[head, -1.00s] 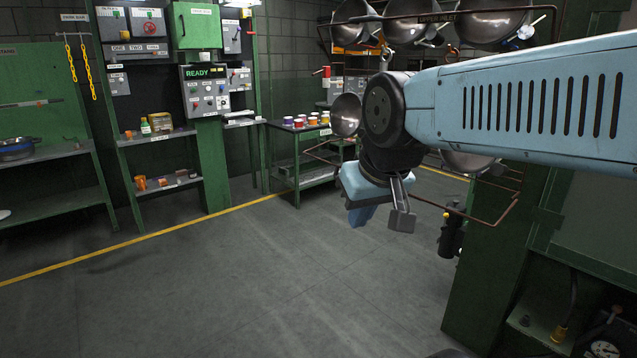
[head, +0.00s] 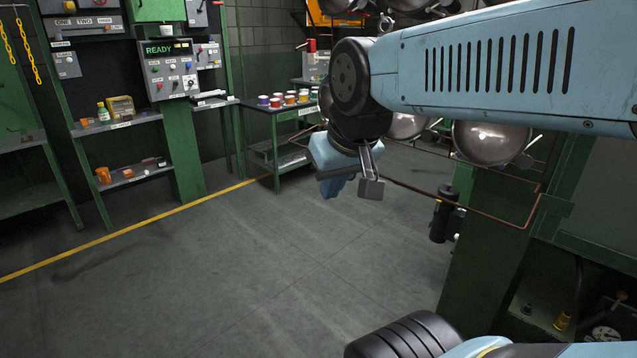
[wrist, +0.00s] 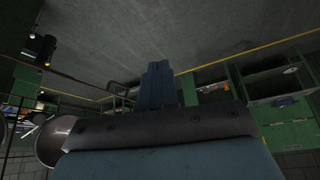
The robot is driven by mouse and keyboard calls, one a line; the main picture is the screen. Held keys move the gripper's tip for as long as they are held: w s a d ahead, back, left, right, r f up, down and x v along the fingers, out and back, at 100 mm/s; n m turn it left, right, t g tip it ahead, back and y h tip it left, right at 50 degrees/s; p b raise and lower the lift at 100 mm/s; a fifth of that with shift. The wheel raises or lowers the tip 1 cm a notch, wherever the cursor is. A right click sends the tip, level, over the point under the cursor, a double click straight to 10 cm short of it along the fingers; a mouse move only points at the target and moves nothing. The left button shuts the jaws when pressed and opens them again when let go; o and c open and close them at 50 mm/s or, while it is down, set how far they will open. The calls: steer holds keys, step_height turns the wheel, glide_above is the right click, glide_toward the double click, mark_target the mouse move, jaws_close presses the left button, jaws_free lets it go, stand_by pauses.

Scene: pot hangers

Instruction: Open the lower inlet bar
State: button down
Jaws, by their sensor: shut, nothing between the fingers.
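A thin brown bar (head: 455,207) runs low in front of the pot rack at the right of the head view. It bends upward at its right end, near the green post. I cannot tell for certain whether it is the lower inlet bar. My gripper (head: 333,188) hangs below the wrist, left of this bar, with its blue fingers together and empty. The gripper (wrist: 158,84) also shows in the wrist view with its fingers side by side. A thin dark bar (wrist: 78,79) shows at the left there, apart from the fingers. The bar's far left part is hidden behind my wrist.
Steel pots (head: 490,142) hang above and behind the bar. A green post (head: 485,240) stands at the right, with a black cylinder (head: 443,212) beside it. A green table (head: 262,112) with several small tubs stands behind. The grey floor (head: 250,270) is open at the left.

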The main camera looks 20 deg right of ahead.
steer(key=w+d+f+n+g+h, duration=0.4)
steer(key=w+d+f+g+h, duration=0.15)
steer(key=w+f, duration=0.3)
steer(key=w+d+f+n+g+h, duration=0.3)
steer(key=w+d+f+g+h, duration=0.3)
steer(key=f, duration=0.4)
steer(key=w+a+f+n+t+h, duration=0.3)
steer(key=w+f+n+t+h, duration=0.75)
steer(key=w+n+t, duration=0.4)
steer(key=w+d+r, duration=0.4)
steer(key=d+r, duration=0.5)
steer(key=shift+d+h, duration=0.15)
steer(key=shift+h, duration=0.25)
steer(key=shift+s+d+r+n, duration=0.1)
steer(key=shift+r+n, duration=0.05)
steer(key=shift+n, duration=0.1)
